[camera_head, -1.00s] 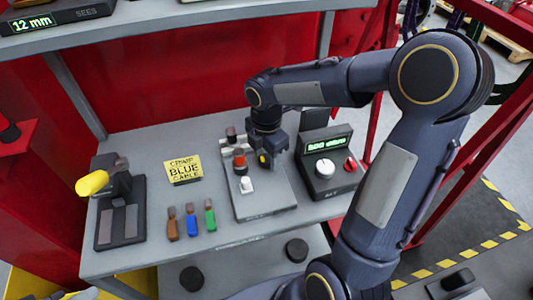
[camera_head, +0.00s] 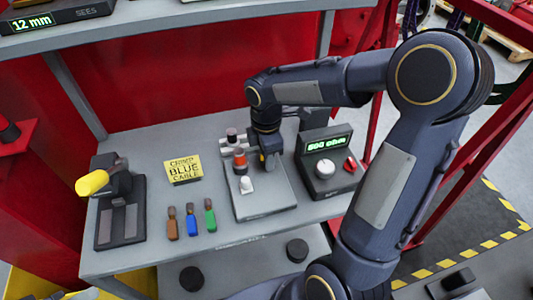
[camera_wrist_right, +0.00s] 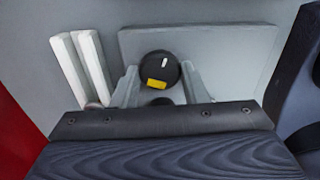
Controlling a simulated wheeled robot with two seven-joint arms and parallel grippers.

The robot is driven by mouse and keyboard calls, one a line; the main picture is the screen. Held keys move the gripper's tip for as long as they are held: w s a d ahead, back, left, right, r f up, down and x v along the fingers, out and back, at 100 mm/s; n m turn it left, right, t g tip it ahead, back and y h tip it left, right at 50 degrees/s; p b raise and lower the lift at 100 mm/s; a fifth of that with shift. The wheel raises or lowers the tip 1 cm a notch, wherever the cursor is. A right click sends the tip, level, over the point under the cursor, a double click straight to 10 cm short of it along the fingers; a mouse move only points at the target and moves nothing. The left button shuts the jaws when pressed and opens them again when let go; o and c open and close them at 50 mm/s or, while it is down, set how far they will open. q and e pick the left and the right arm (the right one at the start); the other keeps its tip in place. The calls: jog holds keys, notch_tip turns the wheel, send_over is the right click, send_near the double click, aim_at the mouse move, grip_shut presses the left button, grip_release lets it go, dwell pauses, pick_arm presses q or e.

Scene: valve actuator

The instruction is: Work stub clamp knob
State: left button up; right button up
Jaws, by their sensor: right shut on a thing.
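My right gripper (camera_head: 269,163) reaches down over the grey fixture plate (camera_head: 268,204) on the bench. In the right wrist view a round dark knob (camera_wrist_right: 158,66) with a white line and a yellow mark sits between its two fingers. The gripper is shut on this knob. In the head view the gripper largely hides the knob. An orange-red capped post (camera_head: 240,162) and a white block (camera_head: 246,185) stand on the plate left of the gripper. My left gripper is not in view.
A meter box (camera_head: 327,165) with a green display, white dial and red switch stands right of the plate. Several coloured pieces (camera_head: 191,222), a yellow sign (camera_head: 183,169) and a stand with a yellow handle (camera_head: 92,183) are to the left.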

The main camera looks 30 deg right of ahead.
jog(key=m, duration=0.4)
jog(key=shift+m, duration=0.4)
jog(key=m, duration=0.3)
jog(key=shift+w+m, duration=0.1)
jog(key=shift+m, duration=0.2)
jog(key=m, duration=0.3)
jog(key=shift+m+b, duration=0.3)
jog(key=m, duration=0.3)
jog(key=shift+m, duration=0.3)
jog(key=m, duration=0.3)
jog(key=shift+m, duration=0.4)
jog(key=m, duration=0.3)
jog(key=shift+m, duration=0.3)
jog(key=m, duration=0.3)
jog(key=shift+d+r+p, duration=0.1)
jog(key=shift+p, duration=0.2)
jog(key=shift+m, duration=2.1)
